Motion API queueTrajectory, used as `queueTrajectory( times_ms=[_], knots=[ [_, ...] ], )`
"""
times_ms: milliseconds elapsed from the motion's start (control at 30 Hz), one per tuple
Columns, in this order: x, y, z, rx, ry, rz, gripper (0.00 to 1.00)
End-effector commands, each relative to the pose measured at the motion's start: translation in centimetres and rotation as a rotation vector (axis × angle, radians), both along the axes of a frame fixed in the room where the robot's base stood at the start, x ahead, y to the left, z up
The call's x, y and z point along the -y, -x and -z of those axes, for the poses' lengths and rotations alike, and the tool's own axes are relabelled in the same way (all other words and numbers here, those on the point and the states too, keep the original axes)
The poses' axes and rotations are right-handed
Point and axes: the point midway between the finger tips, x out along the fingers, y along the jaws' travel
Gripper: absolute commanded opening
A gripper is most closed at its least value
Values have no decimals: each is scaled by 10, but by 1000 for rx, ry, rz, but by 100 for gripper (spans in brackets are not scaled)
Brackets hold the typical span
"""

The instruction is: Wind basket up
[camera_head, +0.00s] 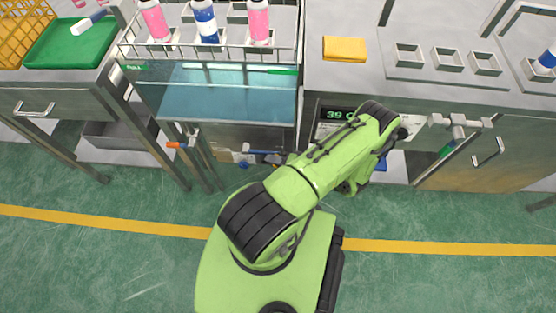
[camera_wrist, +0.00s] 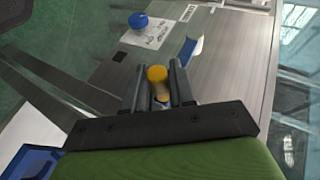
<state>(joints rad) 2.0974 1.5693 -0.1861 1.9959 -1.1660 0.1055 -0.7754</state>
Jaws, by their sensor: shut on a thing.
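The wire basket (camera_head: 282,56) is at the top of the glass-fronted water bath (camera_head: 230,95), with two pink cans (camera_head: 258,22) and a blue-and-white can (camera_head: 205,20) in or just behind it. In the wrist view my gripper (camera_wrist: 160,80) is closed around a yellow cylindrical knob (camera_wrist: 157,74). The knob's shaft and what it joins to are mostly hidden by the jaws. In the head view my arm hides the gripper and the knob.
A blue round knob (camera_wrist: 138,20) sits on a labelled plate beyond the gripper. A display (camera_head: 338,114) reads about 39 C. A yellow block (camera_head: 344,49) lies on the right counter.

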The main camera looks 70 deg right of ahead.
Motion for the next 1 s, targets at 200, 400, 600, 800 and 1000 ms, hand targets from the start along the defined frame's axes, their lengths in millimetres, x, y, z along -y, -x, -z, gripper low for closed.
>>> queueTrajectory(
  times_ms=[200,400,600,800,1000],
  knots=[
    [-1,2,4,-13,-3,1,0],
    [-1,2,4,-11,-2,1,43],
    [0,1,2,-7,-1,1,45],
    [-2,12,-5,-8,0,5,45],
    [-12,58,-33,-10,3,7,45]
  ],
)
